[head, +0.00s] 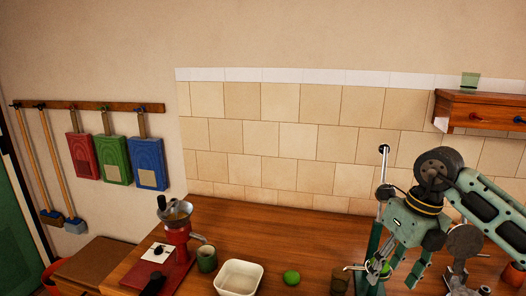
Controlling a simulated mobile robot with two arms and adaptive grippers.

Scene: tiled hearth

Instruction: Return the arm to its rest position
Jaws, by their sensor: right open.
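My right arm comes in from the right side of the head view. Its gripper (393,274) hangs low over the right part of the wooden counter (320,233), with its fingers apart and pointing down. It overlaps a green stand with an upright metal rod (384,165); I cannot tell whether they touch. Nothing is clearly held between the fingers. My left gripper is not in view.
A red grinder (177,236), green mug (206,259), white bowl (239,277), green ball (291,277) and brownish cup (340,280) stand on the counter. A wooden shelf (480,112) with a green glass (470,80) is above my right arm. Boards hang left.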

